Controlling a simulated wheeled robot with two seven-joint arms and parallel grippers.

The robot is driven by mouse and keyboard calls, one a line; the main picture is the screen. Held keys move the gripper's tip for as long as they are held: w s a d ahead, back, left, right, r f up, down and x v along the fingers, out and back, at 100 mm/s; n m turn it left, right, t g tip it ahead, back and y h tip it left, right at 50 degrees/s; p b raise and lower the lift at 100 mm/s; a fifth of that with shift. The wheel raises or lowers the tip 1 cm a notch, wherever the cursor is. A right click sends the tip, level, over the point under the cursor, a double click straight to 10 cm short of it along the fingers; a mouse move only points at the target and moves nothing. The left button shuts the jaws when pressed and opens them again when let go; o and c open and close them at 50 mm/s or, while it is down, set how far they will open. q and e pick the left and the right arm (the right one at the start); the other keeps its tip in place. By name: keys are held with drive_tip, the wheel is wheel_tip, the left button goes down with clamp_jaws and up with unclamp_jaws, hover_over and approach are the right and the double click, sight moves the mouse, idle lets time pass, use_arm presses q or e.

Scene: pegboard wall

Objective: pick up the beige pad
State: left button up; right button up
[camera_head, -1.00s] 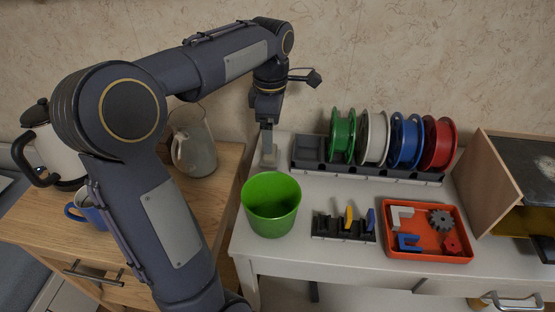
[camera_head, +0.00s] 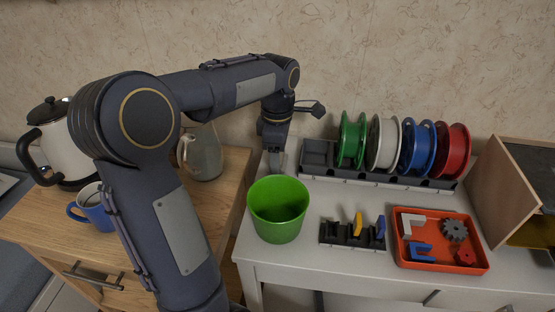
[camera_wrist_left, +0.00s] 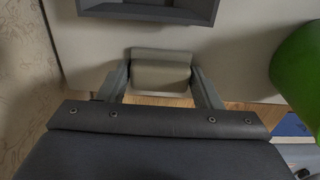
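The beige pad (camera_wrist_left: 160,72) shows in the left wrist view as a small block at the edge of the white table. My left gripper (camera_wrist_left: 161,78) has one finger on each side of it, with what looks like a narrow gap at each side. The fingers look open, not closed on it. In the head view my left gripper (camera_head: 276,160) points down at the table's back left corner, beside the spool rack and behind the green bucket. It hides most or all of the pad there. My right gripper is in neither view.
The green bucket (camera_head: 278,210) stands just in front of my left gripper. The spool rack (camera_head: 380,178) holds green, white, blue and red spools. A dark holder (camera_head: 352,235) and an orange tray (camera_head: 440,240) stand further right. A wooden cabinet (camera_head: 225,180) with a jug is on the left.

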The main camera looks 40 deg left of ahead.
use_arm(q)
drive_tip(key=c, duration=0.4)
drive_tip(key=shift+c, duration=0.2)
drive_tip(key=shift+r, duration=0.65)
drive_tip(key=r, duration=0.1)
drive_tip(key=r+p, duration=0.1)
drive_tip(key=shift+d+r, duration=0.2)
drive_tip(key=shift+r, duration=0.2)
drive_tip(key=s+d+r+p, duration=0.3)
drive_tip(key=s+d+r, duration=0.5)
drive_tip(key=d, duration=0.3)
drive_tip(key=shift+r, duration=0.45)
